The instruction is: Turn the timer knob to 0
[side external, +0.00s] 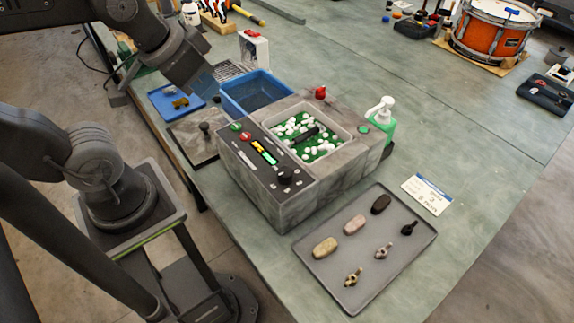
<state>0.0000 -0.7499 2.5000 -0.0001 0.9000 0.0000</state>
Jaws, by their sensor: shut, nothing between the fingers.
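A grey, stone-patterned machine (262,205) stands on the bench at the middle of the side external view. Its dark sloping panel carries a black knob (285,174) at the near end, which looks like the timer knob. Its pointer and scale marks are too small to read. My gripper (206,86) is at the upper left, shut and empty, above and near the blue bin. It is well apart from the black knob, and its fingertips are hard to make out.
The panel also has a green button (236,127), a red button (246,136) and a coloured strip (264,152). A red knob (320,92) and a soap bottle (381,118) rise behind. A blue bin (257,93) is beside the machine; a grey tray (345,270) holds several small parts.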

